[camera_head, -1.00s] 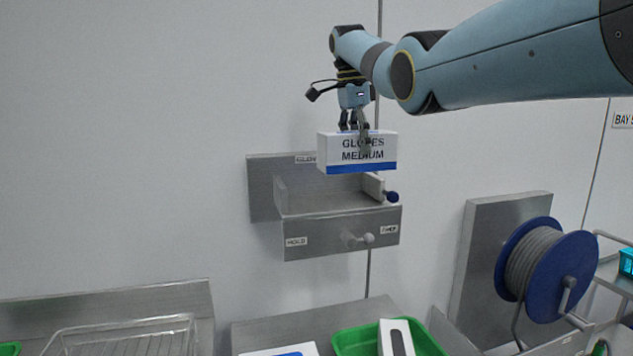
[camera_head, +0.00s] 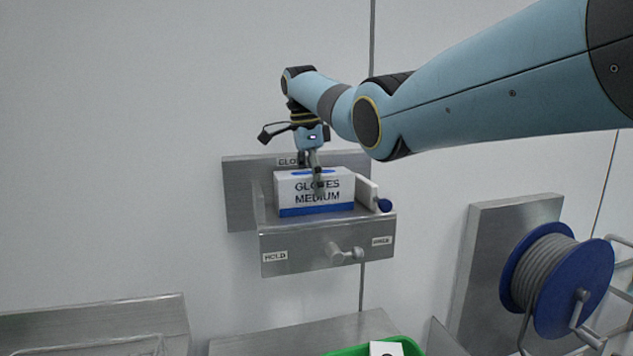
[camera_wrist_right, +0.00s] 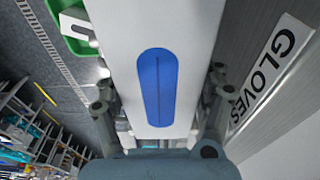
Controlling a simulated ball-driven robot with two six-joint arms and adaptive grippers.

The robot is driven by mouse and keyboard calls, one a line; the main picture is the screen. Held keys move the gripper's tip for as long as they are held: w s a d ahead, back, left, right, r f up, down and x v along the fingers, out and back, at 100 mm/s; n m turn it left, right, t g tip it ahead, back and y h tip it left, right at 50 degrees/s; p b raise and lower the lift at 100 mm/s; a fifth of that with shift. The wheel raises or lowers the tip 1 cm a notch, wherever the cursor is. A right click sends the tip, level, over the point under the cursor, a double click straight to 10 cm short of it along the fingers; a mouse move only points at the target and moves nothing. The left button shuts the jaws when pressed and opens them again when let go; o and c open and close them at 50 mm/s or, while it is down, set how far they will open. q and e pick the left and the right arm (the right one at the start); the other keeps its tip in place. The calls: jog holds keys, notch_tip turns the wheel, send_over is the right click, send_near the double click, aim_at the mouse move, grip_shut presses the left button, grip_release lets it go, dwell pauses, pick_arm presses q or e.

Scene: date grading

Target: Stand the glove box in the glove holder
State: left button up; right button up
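The glove box (camera_head: 290,189), white with a blue lower band and the words GLOVES MEDIUM, is upright within the glove holder (camera_head: 300,250), a grey metal wall shelf with raised sides. My left gripper is not in view.
A blue-tipped knob (camera_head: 384,205) is at the holder's right side, and a pale knob (camera_head: 345,254) sticks out from its front. A green tray (camera_head: 410,346) lies below. A blue cable reel (camera_head: 560,280) stands at the right.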

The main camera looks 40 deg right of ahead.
jog(key=shift+o, duration=1.3)
jog(key=shift+w+a+r, duration=0.15)
jog(key=shift+w+a, duration=0.05)
jog(key=shift+a, duration=0.45)
jog(key=shift+s+d, duration=0.1)
jog(key=shift+d, duration=0.3)
jog(key=shift+r, duration=0.35)
jog(key=r+b, duration=0.1)
jog(key=r, duration=0.2)
jog(key=a+r+b, duration=0.1)
jog(key=r, duration=0.2)
jog(key=r+b, duration=0.1)
jog(key=r, duration=0.3)
jog(key=shift+w+a+b, duration=0.2)
jog(key=shift+w+b, duration=0.15)
jog(key=shift+w, duration=0.05)
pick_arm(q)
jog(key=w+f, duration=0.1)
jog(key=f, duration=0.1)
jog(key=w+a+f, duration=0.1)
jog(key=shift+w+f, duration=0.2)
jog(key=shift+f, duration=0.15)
pick_arm(e)
jog(key=shift+r, duration=0.6)
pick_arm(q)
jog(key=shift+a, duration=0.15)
pick_arm(e)
jog(key=shift+f, duration=0.1)
